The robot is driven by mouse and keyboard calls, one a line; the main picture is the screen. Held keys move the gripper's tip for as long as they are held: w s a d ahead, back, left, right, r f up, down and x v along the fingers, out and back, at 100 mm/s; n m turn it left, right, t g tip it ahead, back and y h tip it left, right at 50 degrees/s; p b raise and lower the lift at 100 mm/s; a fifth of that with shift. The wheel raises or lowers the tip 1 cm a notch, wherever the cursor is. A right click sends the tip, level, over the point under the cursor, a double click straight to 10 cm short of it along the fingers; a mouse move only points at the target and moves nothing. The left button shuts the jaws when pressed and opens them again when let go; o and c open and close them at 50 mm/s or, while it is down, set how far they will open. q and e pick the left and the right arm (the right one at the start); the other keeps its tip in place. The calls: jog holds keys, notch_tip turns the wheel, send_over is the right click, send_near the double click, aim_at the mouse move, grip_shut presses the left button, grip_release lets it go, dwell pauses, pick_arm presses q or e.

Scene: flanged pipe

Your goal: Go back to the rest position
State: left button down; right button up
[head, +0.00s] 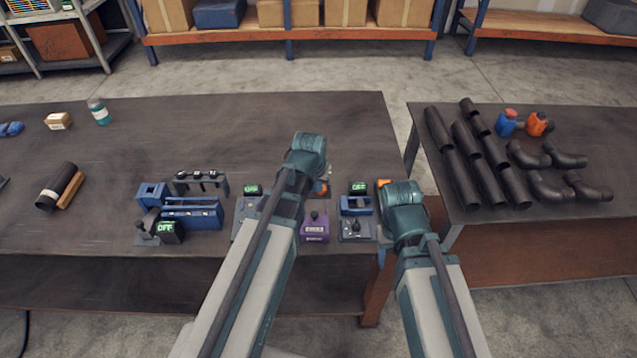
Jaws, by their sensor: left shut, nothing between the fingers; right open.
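My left arm (262,225) reaches up from the bottom centre over the front of the main dark table (240,125). Its top joint stands above the row of devices. My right arm (420,250) reaches up to the right of it, over the table's right end. Both grippers are hidden behind the arm links, so I cannot see their fingers or anything at them.
A blue vise-like fixture (192,213), an "OFF" box (170,232), a purple device (315,228) and a blue device (355,217) line the front. A dark pipe (58,187) lies left. Pipes (462,180) and elbows (550,188) lie on the right table (590,122).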

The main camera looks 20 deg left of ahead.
pick_arm(q)
jog(key=shift+p+v, duration=0.45)
jog(key=shift+v, duration=0.55)
pick_arm(e)
jog(key=shift+r, duration=0.95)
pick_arm(q)
jog(key=s+d+f+m+g+b, duration=0.2)
jog(key=s+d, duration=0.3)
jog(key=s, duration=0.3)
jog(key=s+d+f+m+g+y+b, duration=0.1)
jog(key=s+d+f+m+g+b, duration=0.1)
jog(key=s+d, duration=0.4)
jog(key=s+f, duration=0.1)
jog(key=s, duration=0.1)
jog(key=shift+s+f, duration=0.2)
jog(key=shift+s, duration=0.05)
pick_arm(e)
notch_tip(320, 180, down, 4)
jog(key=shift+f, duration=0.15)
